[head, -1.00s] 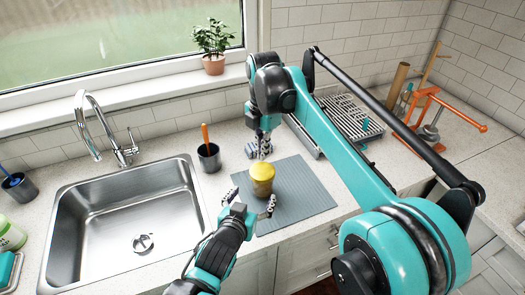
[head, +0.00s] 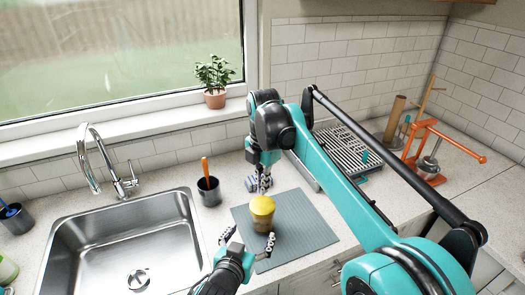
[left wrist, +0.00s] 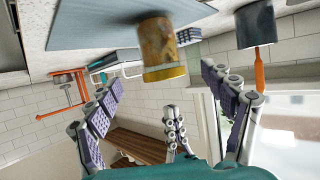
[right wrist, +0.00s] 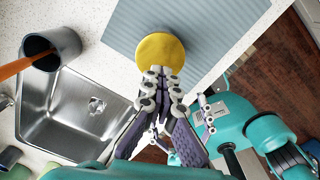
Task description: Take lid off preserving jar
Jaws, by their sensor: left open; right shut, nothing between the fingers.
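The preserving jar (head: 262,223) stands upright on a grey mat (head: 310,237), with its yellow lid (head: 262,205) on top. In the left wrist view the jar (left wrist: 157,42) appears upside down, ahead of the fingers. My left gripper (head: 248,241) is open, low at the jar's near side; I cannot tell whether it touches the glass. My right gripper (head: 265,185) is shut and empty, pointing down just behind and above the lid. In the right wrist view its fingertips (right wrist: 160,86) overlap the edge of the lid (right wrist: 160,52); contact is unclear.
A dark cup with an orange-handled tool (head: 208,190) stands left of the mat, beside the sink (head: 120,250). A dish rack (head: 345,150) and an orange press (head: 430,160) stand at the right. The mat's right side is clear.

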